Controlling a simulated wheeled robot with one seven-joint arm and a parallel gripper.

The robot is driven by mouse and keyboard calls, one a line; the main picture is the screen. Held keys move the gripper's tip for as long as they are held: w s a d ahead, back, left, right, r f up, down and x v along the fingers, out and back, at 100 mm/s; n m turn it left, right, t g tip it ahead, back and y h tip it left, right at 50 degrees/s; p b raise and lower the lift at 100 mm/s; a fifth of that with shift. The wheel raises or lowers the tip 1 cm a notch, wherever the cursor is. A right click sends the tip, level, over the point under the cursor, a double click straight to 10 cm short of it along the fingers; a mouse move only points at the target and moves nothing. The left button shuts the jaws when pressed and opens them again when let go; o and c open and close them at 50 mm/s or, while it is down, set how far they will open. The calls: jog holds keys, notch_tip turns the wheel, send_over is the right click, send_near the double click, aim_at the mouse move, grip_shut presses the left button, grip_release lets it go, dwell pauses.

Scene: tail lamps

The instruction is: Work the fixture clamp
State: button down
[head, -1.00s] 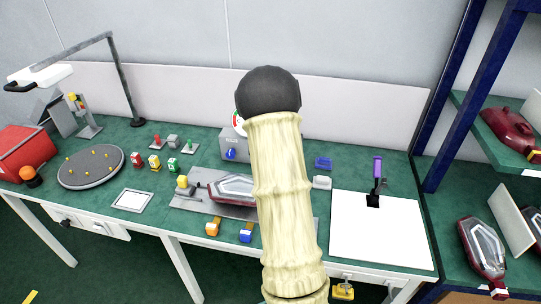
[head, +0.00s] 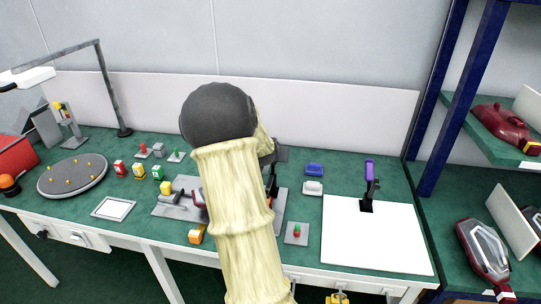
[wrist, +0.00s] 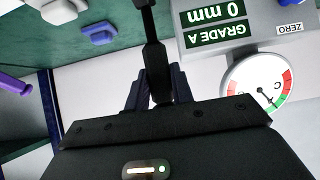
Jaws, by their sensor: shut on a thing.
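My gripper (wrist: 157,88) is shut on a dark bar (wrist: 152,30), seen between its fingers in the wrist view; it looks like the lever of the fixture clamp. In the head view my gripper (head: 272,157) shows just right of my arm, over the right part of the grey fixture plate (head: 276,207). A black upright piece (head: 272,181) stands below it there. A red lamp (head: 198,198) lies on the plate, mostly hidden behind my arm. A yellow-topped piece (head: 166,188) stands at the plate's left end. The clamp's base is hidden.
A gauge box with a dial (wrist: 258,86) reading "GRADE A 0 mm" is close by in the wrist view. Blue (head: 314,170) and white (head: 312,188) blocks lie between. A shelf with lamps is right.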

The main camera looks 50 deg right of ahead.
jog(key=c, duration=1.2)
grip_release()
jog(key=p+v, duration=0.6)
jog(key=v, duration=1.1)
jog(key=shift+a, duration=0.2)
